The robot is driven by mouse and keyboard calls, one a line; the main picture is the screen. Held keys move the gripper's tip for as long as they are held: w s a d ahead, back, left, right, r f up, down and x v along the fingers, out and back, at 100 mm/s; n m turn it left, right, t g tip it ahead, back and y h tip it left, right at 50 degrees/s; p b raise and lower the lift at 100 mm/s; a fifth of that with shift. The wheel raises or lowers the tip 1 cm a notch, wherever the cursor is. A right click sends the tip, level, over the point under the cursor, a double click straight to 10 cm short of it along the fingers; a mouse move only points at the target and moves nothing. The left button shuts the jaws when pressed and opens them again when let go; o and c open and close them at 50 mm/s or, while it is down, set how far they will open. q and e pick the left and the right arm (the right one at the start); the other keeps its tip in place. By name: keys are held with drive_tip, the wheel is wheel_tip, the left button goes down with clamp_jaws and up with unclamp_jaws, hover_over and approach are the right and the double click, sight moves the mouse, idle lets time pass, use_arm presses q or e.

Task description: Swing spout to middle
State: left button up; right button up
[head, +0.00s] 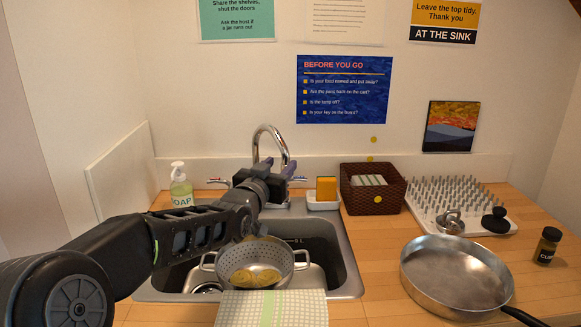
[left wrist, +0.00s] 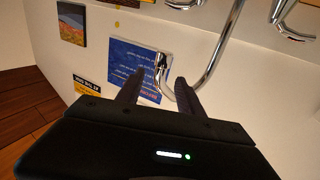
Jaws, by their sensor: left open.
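The chrome spout (head: 268,132) rises in a tall hook behind the sink, its curved end coming down on the right side in the head view. My left gripper (head: 277,168) is in front of the faucet, fingers pointing at the spout's lower end. In the left wrist view the two dark fingers of my left gripper (left wrist: 158,92) stand apart, with the spout's tip (left wrist: 161,65) showing between or just beyond them. Whether they touch it I cannot tell. The faucet base is partly hidden behind my left gripper. My right gripper is not in view.
A metal colander (head: 285,258) with yellow food sits in the sink (head: 347,270). A soap bottle (head: 180,187) stands left, a sponge holder (head: 324,202) and wicker basket (head: 372,200) right. A pan (head: 455,275) and drying rack (head: 425,200) occupy the right counter.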

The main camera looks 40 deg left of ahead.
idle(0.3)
use_arm(q)
drive_tip(key=shift+w, duration=0.1)
drive_tip(key=shift+w+a, duration=0.1)
drive_tip(key=shift+w, duration=0.2)
drive_tip(key=p+x, duration=0.2)
drive_tip(key=x, duration=0.5)
clamp_jaws()
idle(1.2)
